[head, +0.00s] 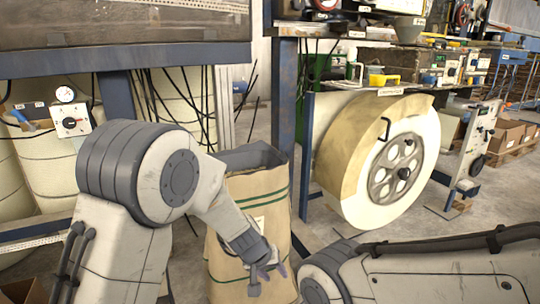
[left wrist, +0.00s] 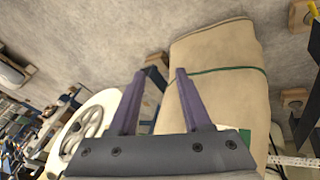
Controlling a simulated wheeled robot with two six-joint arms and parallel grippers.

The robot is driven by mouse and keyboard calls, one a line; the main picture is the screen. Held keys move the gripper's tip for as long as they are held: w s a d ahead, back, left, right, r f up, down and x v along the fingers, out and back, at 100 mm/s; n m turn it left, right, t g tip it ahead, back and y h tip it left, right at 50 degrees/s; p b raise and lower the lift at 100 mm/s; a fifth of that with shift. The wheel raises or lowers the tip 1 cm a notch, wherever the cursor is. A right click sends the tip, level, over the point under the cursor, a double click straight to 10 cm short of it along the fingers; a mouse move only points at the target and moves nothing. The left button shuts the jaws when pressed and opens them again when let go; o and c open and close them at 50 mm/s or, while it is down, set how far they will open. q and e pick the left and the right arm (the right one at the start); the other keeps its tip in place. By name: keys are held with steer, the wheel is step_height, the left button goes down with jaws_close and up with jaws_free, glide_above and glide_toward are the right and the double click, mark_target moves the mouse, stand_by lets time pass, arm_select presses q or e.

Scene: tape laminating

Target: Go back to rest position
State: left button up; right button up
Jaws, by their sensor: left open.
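My left gripper (head: 267,277) hangs low in front of the paper sack in the head view, at the end of my bent left arm. In the left wrist view its two purple fingers (left wrist: 160,75) stand apart with nothing between them. The tan paper sack (head: 247,210) has green stripes and an open top. In the left wrist view the sack (left wrist: 222,75) lies beyond and to the right of the fingers; I cannot tell if they touch it. My right arm crosses the lower right of the head view, but its gripper is not in view.
A big cream roll (head: 352,150) with a grey hub stands on a machine behind, right of the sack. A blue steel post (head: 284,100) stands between them. A pressure gauge box (head: 72,120) is at left. Cardboard boxes (head: 505,135) sit far right. Open concrete floor (head: 450,205) lies right of the roll.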

arm_select(q)
steer(key=s+d+r+m+g+p, duration=0.1)
steer(key=s+r+m, duration=0.1)
steer(key=s+r, duration=0.45)
steer(key=s+d+r+m+g, duration=0.1)
steer(key=s+r+m+g, duration=0.15)
steer(key=s, duration=0.75)
steer(key=s+a+r+m+y+p, duration=0.1)
steer(key=s+a+r+m, duration=0.1)
steer(key=s+a, duration=0.3)
steer(key=s+a+r+m+y+p, duration=0.1)
steer(key=s+a+r, duration=0.15)
steer(key=s, duration=0.45)
step_height(320, 180, up, 38)
steer(key=p, duration=3.7)
steer(key=shift+f, duration=0.15)
steer(key=shift+a, duration=0.1)
steer(key=shift+s, duration=0.1)
